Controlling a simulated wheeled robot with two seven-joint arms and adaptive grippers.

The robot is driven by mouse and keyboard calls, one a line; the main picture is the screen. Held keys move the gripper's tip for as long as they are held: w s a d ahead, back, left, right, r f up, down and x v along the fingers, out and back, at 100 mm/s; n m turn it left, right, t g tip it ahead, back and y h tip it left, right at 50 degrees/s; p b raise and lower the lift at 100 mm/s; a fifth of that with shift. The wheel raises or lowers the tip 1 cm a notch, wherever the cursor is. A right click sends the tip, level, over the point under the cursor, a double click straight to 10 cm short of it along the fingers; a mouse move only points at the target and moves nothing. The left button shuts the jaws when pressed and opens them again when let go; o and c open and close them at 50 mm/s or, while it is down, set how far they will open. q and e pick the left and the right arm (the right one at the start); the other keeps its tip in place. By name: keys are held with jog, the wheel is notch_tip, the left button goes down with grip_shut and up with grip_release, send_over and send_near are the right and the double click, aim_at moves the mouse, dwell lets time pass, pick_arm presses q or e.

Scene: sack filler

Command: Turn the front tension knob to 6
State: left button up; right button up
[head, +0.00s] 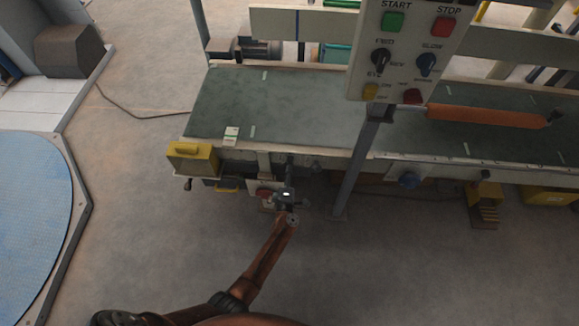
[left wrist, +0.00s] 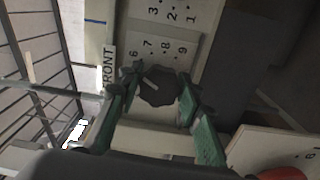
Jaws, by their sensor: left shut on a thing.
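The front tension knob (left wrist: 160,88) is a dark, many-sided knob with a pale pointer line, seen in the left wrist view. A white plate (left wrist: 180,48) with numbers lies behind it, beside a FRONT label (left wrist: 108,67). The pointer line slants to the upper left, roughly towards the 6 and 7; its exact reading cannot be told. My left gripper (left wrist: 157,82) has its green-padded fingers shut on the knob, one on each side. In the head view my left gripper (head: 287,194) is at the conveyor's front side and the knob cannot be made out.
The green conveyor belt (head: 310,105) runs across above my left gripper. A control panel (head: 408,45) with buttons and switches stands on a grey post (head: 358,165) to the right. A yellow box (head: 193,160) is at the conveyor's left end. The floor in front is open.

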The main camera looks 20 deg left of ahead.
pick_arm(q)
jog(key=shift+f, duration=0.1)
jog(key=o, duration=1.2)
jog(key=shift+c, duration=0.2)
